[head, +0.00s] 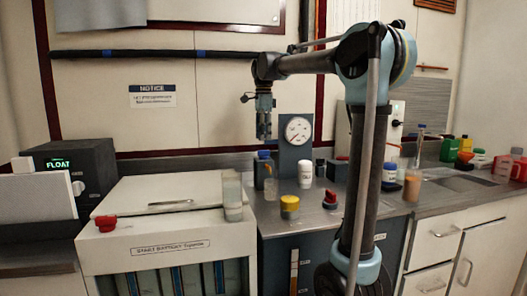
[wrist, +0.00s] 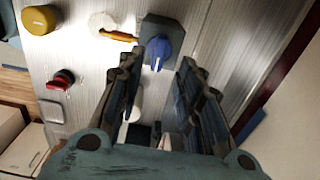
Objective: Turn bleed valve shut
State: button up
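A blue pointed knob (wrist: 158,50) sits on a dark square base (wrist: 165,30) in the wrist view. It also shows in the head view as a blue top (head: 265,154), near the wall. No label tells me which fitting is the bleed valve. My gripper (wrist: 160,58) is open, with the blue knob showing between and just beyond its two fingertips. In the head view my gripper (head: 264,137) points down above the blue top, apart from it. A red handle on a black base (head: 331,198) stands on the counter further right; the wrist view shows it at left (wrist: 62,80).
A yellow-topped jar (head: 289,205), a white bottle (head: 305,174) and a gauge panel (head: 297,131) are close by. A yellow lever on a white round part (wrist: 118,36) lies beside the blue knob. A clear cylinder (head: 231,188) stands left. The wall is close behind.

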aim_at(263, 155)
notch_tip(263, 155, down, 6)
jog(key=shift+f, duration=0.25)
jog(key=shift+c, duration=0.3)
grip_shut()
